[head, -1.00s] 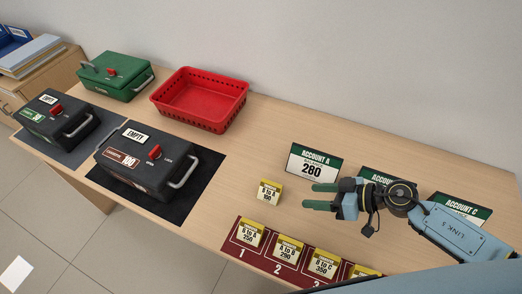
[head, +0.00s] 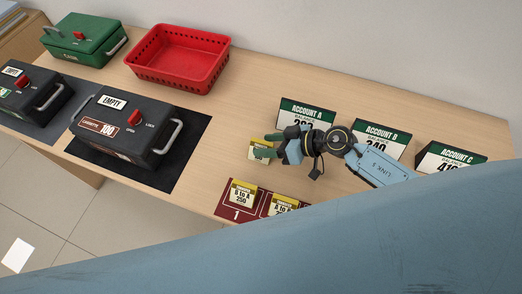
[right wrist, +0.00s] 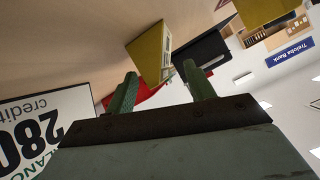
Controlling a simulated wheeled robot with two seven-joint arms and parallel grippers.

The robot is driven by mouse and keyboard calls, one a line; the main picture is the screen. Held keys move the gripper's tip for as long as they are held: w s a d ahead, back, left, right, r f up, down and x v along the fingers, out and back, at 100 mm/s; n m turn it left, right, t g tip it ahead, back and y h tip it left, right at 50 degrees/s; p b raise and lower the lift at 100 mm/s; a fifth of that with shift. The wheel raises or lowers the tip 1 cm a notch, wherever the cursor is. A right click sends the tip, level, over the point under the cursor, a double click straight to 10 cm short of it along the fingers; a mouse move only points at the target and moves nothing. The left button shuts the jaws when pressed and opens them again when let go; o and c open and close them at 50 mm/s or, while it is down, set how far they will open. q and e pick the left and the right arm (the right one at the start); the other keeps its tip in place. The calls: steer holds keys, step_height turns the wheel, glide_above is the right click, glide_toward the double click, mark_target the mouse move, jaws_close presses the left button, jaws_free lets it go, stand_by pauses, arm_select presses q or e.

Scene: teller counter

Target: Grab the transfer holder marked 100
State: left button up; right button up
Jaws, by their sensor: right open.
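A small yellow transfer holder (head: 257,159) with a white label stands on the counter left of the Account A sign; my fingers cover part of it, and its number is not readable now. It also shows in the right wrist view (right wrist: 150,50), tilted in the picture, just beyond the fingertips. My right gripper (head: 262,152) is open beside the holder, its green fingers pointing left. In the right wrist view the fingers (right wrist: 160,84) are apart with nothing between them. Whether they touch the holder cannot be told. My left gripper is not in view.
Account signs A (head: 305,112), B (head: 380,138) and C (head: 445,160) stand behind my right arm. More yellow holders (head: 242,194) sit on the maroon numbered strip (head: 228,207). A black cassette 100 (head: 135,130), a red basket (head: 180,60) and a green box (head: 85,40) stand at left.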

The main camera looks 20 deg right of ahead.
steer(key=shift+x, duration=1.15)
steer(key=c, duration=1.1)
steer(key=shift+o, duration=0.2)
steer(key=shift+r, duration=0.15)
